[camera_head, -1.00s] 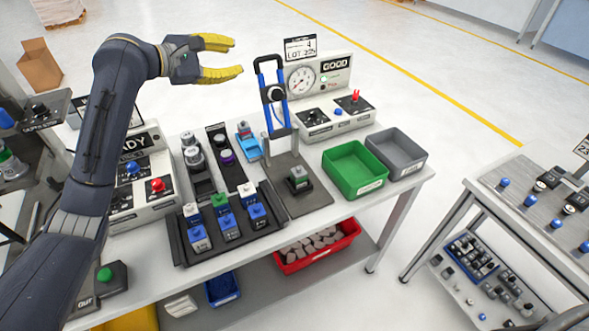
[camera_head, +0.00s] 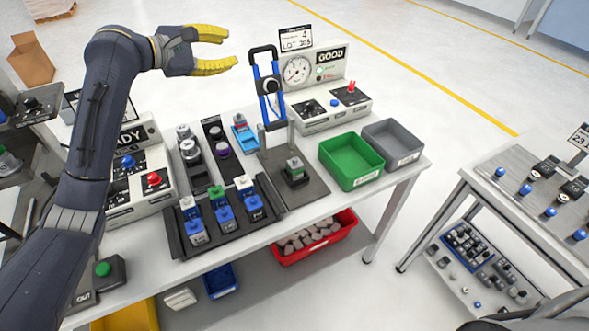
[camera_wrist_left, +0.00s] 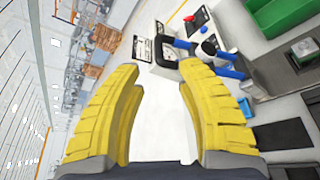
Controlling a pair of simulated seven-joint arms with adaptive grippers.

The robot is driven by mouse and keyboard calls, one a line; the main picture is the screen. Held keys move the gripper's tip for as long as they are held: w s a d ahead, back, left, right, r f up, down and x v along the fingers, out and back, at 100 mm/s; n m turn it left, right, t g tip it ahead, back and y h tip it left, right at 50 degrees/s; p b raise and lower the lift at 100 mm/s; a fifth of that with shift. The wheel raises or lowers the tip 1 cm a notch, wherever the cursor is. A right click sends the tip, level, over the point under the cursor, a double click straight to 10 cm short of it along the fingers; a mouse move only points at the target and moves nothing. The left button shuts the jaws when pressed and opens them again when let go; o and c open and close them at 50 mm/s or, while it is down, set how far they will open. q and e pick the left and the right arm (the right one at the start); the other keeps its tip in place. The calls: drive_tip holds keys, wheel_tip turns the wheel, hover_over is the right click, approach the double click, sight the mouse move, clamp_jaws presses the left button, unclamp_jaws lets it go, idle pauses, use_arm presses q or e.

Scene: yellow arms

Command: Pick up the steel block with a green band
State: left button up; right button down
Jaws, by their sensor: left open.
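A small steel block with a green band (camera_head: 294,166) sits upright on the dark base of the press fixture (camera_head: 310,190), in the middle of the bench. It also shows in the left wrist view (camera_wrist_left: 303,47), near the upper right corner. My left gripper (camera_head: 228,50) has yellow fingers spread apart and nothing between them. It is raised above the back of the bench, to the left of the press and well away from the block. In the left wrist view both fingers (camera_wrist_left: 165,85) are apart. My right gripper is not visible.
A blue-handled press (camera_head: 268,85) stands behind the block. A green bin (camera_head: 350,182) and a grey bin (camera_head: 400,158) are to its right. A dark tray (camera_head: 232,240) with several blue-based blocks is to its left. A gauge box (camera_head: 340,105) stands at the back.

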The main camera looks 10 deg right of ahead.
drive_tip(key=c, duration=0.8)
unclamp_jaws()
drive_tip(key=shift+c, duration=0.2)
